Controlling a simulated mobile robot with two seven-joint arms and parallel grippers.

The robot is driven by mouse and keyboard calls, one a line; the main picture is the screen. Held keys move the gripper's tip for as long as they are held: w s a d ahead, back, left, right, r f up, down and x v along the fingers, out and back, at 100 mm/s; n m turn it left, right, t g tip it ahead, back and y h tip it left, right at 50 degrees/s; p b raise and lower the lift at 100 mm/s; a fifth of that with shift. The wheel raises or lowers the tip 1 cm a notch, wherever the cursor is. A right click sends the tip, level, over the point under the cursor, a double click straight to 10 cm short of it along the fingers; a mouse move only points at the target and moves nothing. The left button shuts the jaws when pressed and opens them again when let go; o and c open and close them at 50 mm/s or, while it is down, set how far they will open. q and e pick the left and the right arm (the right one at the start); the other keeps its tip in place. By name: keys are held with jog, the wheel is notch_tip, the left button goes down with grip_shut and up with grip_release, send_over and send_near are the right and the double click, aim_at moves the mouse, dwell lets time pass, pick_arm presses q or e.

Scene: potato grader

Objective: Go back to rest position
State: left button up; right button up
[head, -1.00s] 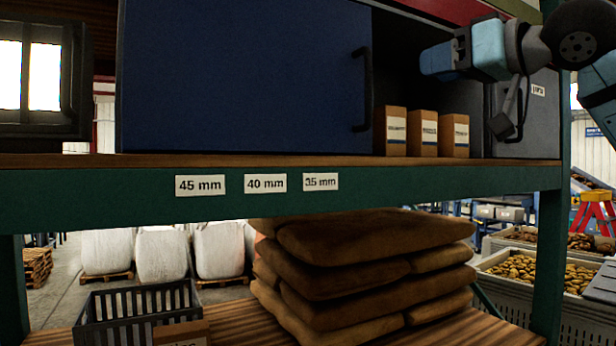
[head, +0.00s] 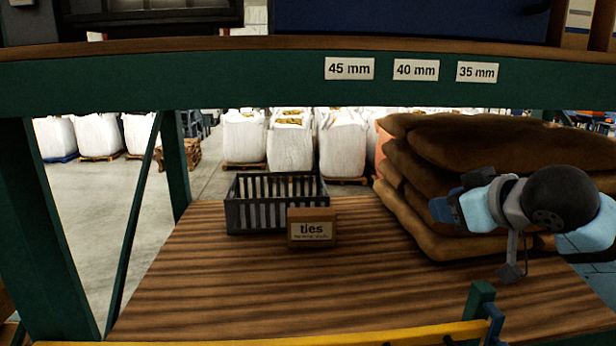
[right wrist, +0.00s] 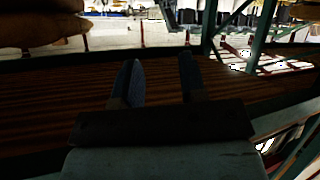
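My right gripper (head: 446,207) shows in the head view in front of the stacked brown sacks (head: 480,150), at the right of the lower shelf. In the right wrist view its two blue fingers (right wrist: 160,80) stand apart with nothing between them, above the striped wooden boards. The gripper is open and empty. My left gripper is in neither view.
The green shelf beam (head: 200,85) with size labels crosses the top. A dark slatted crate (head: 275,190) and a "ties" box (head: 312,228) stand on the wooden lower shelf (head: 230,290), whose front is clear. A yellow bar (head: 400,334) crosses the bottom edge.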

jog(key=s+a+f+m+g+h, duration=0.1)
jog(key=s+f, duration=0.3)
jog(key=f, duration=0.5)
jog(key=s+f+g, duration=0.2)
jog(key=s+f, duration=0.2)
jog(key=f, duration=0.5)
jog(key=s+a+f+m+g+h, duration=0.1)
jog(key=s+f, duration=0.3)
jog(key=f, duration=0.5)
jog(key=s+d+f+m+g+h, duration=0.1)
jog(key=s+d+f+g, duration=0.15)
jog(key=s+f, duration=0.6)
jog(key=s+d+f+m+g+h, duration=0.25)
jog(key=s+f, duration=0.25)
jog(key=s, duration=0.6)
jog(key=w+a+f+n+t+y+p, duration=0.2)
jog(key=w+a+f+t+y+p, duration=0.2)
jog(key=w+a+f+t+p, duration=0.2)
jog(key=shift+a+f+t+p, duration=0.15)
jog(key=shift+f+t+p, duration=0.2)
jog(key=shift+t, duration=0.65)
